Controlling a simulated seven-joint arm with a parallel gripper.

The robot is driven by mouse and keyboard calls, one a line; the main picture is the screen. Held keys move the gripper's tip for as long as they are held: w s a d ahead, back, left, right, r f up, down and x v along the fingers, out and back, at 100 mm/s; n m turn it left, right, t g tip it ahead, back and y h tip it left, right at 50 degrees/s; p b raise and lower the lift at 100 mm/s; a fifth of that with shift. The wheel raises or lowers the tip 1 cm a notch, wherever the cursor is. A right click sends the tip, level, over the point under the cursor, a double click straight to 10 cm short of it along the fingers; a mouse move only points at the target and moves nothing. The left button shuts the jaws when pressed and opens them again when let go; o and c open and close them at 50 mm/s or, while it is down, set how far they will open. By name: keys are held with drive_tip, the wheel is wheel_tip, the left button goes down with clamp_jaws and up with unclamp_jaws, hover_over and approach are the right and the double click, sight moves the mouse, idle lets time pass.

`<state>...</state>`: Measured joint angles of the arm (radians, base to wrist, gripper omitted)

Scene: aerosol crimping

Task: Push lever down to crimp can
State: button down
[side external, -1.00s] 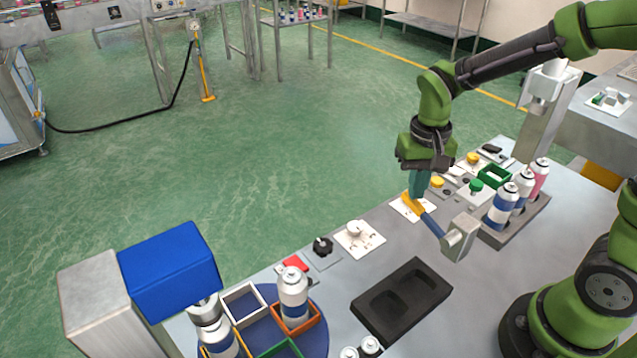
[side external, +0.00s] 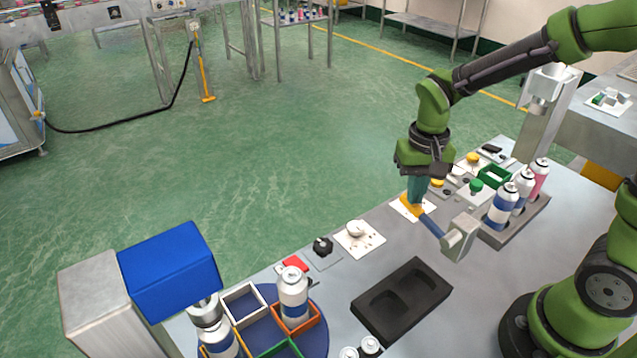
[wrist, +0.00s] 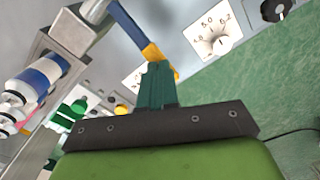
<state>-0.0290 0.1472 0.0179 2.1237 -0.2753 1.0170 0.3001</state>
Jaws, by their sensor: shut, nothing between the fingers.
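The lever is a blue bar (side external: 432,225) with a yellow end (side external: 409,204), fixed to a grey metal block (side external: 459,239). It slants up from the block to the left. My gripper (side external: 415,194) points down with teal fingers shut and empty, right at the yellow end. In the wrist view the closed fingers (wrist: 156,82) overlap the yellow end (wrist: 152,52), and the blue bar (wrist: 126,22) runs up from it; contact cannot be told for certain. A can (side external: 222,343) stands under the metal head (side external: 204,308) of the blue-topped machine (side external: 170,272).
Another can (side external: 292,300) stands in an orange frame on the round blue table. A dark tray (side external: 402,298) with recesses lies mid-bench. Several cans stand in a rack (side external: 512,232) right of the lever. A white dial (side external: 357,236) sits left of it.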

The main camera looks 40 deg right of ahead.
drive_tip(key=shift+s+f, duration=0.1)
drive_tip(key=shift+f, duration=2)
idle(0.4)
wheel_tip(320, 180, up, 15)
idle(1.5)
drive_tip(key=s+a+r+n+t+y, duration=0.1)
drive_tip(key=s+r+n+t+y, duration=0.1)
drive_tip(key=s+t, duration=0.5)
drive_tip(key=shift+s+a+r, duration=0.35)
drive_tip(key=shift+s+a, duration=0.05)
drive_tip(key=shift+s, duration=0.6)
